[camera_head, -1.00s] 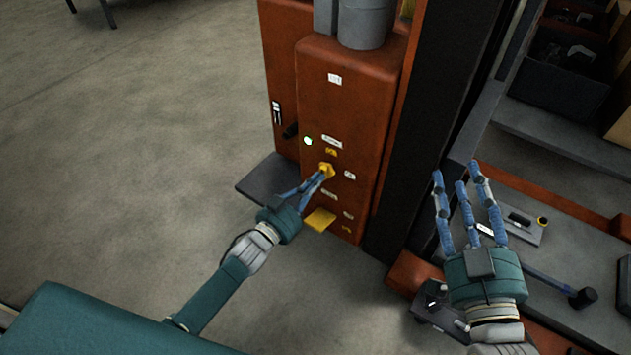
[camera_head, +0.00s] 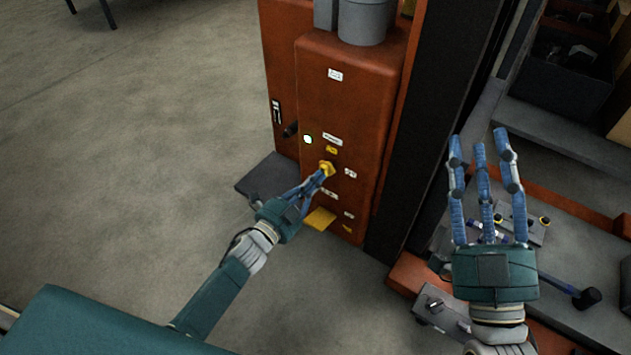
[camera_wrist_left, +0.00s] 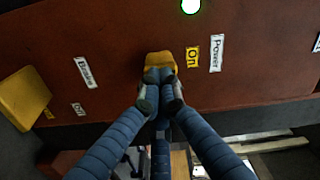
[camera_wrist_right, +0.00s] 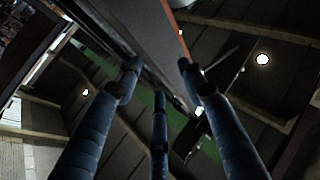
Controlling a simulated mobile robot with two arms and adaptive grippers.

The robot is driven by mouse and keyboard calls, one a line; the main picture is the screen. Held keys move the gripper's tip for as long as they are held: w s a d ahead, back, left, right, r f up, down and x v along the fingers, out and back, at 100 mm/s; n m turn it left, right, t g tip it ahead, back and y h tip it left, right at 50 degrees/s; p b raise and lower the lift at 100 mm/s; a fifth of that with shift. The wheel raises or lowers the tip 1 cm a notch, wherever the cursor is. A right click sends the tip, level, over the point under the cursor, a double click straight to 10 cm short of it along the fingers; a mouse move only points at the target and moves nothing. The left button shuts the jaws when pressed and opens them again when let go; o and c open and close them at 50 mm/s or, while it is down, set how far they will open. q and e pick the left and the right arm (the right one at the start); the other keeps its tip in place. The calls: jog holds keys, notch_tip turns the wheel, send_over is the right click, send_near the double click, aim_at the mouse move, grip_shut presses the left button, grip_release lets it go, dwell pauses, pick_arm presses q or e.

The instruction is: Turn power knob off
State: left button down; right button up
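The yellow power knob (camera_head: 326,168) sits on the front of the orange cabinet (camera_head: 345,105). My left gripper (camera_head: 321,178) is at the knob, its fingertips drawn together on it. In the left wrist view, the blue fingers (camera_wrist_left: 160,88) cover the lower part of the knob (camera_wrist_left: 159,64). An "On" label (camera_wrist_left: 193,57) and a "Power" label (camera_wrist_left: 216,53) are beside it. A round indicator light (camera_head: 308,139) above the knob is lit. My right gripper (camera_head: 480,150) is open and empty, away from the cabinet, with its fingers spread.
A yellow block-like part (camera_head: 319,218) juts from the cabinet below the knob. It also shows in the left wrist view (camera_wrist_left: 22,97), near a "Brake" label (camera_wrist_left: 86,72). A grey bench (camera_head: 570,255) with a hammer (camera_head: 586,298) lies under my right gripper. The floor at left is clear.

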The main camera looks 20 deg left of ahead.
pick_arm(q)
jog(key=shift+m, duration=0.7)
pick_arm(e)
jog(key=shift+s+r+t, duration=0.25)
jog(key=shift+s+r, duration=0.05)
jog(key=shift+r, duration=0.2)
jog(key=shift+s+r+t, duration=0.25)
jog(key=shift+r, duration=0.2)
